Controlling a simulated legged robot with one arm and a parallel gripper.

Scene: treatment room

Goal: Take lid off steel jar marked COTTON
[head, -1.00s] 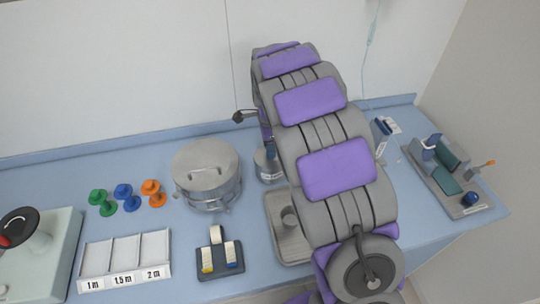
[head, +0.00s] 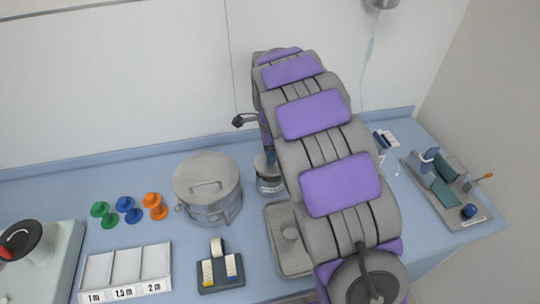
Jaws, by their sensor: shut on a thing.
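A small steel jar (head: 268,184) with a pale label stands on the blue counter, just left of my arm. The label is too small to read. My gripper (head: 269,158) points down at the top of this jar and is shut on its lid. My arm hides the right side of the jar and most of the gripper. I cannot tell whether the lid still touches the jar's rim.
A large lidded steel drum (head: 207,187) stands close on the left. A steel tray (head: 274,250) lies in front, partly behind my arm. An instrument tray (head: 447,190) is at right.

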